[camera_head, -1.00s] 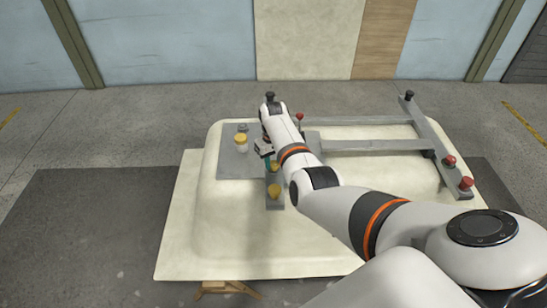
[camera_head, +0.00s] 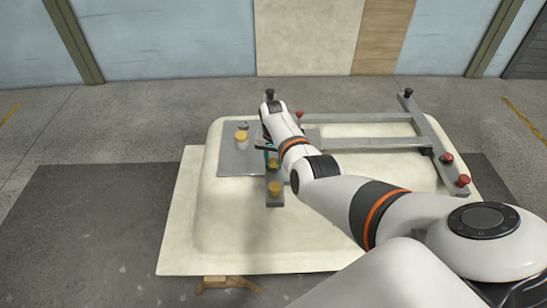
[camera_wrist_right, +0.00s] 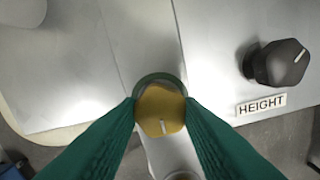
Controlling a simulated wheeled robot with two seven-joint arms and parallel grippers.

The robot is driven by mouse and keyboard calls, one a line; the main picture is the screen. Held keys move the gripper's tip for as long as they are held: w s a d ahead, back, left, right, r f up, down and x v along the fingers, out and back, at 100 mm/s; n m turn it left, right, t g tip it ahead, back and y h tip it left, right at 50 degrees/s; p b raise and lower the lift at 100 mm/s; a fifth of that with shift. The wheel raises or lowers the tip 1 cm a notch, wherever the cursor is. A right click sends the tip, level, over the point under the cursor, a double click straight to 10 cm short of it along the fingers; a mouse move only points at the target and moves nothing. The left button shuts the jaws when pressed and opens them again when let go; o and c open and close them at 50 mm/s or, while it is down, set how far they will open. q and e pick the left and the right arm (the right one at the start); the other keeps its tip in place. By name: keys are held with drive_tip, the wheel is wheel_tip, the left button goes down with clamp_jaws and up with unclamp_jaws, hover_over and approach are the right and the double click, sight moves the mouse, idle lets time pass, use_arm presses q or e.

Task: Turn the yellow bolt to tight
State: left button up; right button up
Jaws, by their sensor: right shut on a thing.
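The yellow bolt (camera_wrist_right: 160,108) has a faceted head with a white mark near its lower edge and a dark green ring around it, in the right wrist view. My right gripper (camera_wrist_right: 160,112) is shut on it, with a green finger against each side. In the head view my right gripper (camera_head: 269,149) is over the grey bar, partly hidden by my own arm. A yellow head (camera_head: 273,164) shows just below the fingers there and seems to be the held bolt. My left gripper is not in view.
Another yellow head (camera_head: 275,188) sits nearer on the bar, and a yellow-topped white cylinder (camera_head: 241,138) stands on the grey plate (camera_head: 236,163). A black knob (camera_wrist_right: 280,63) is beside a HEIGHT label (camera_wrist_right: 261,104). Red knobs (camera_head: 447,158) are on the right-hand frame. The pale shell's front (camera_head: 250,240) is clear.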

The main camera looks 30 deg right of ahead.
sight(274, 161)
drive_tip(key=shift+m, duration=0.3)
drive_tip(key=o, duration=1)
drive_tip(key=shift+c, duration=0.2)
drive_tip(key=shift+r, duration=0.6)
wheel_tip(274, 161, up, 11)
drive_tip(key=shift+f, duration=0.15)
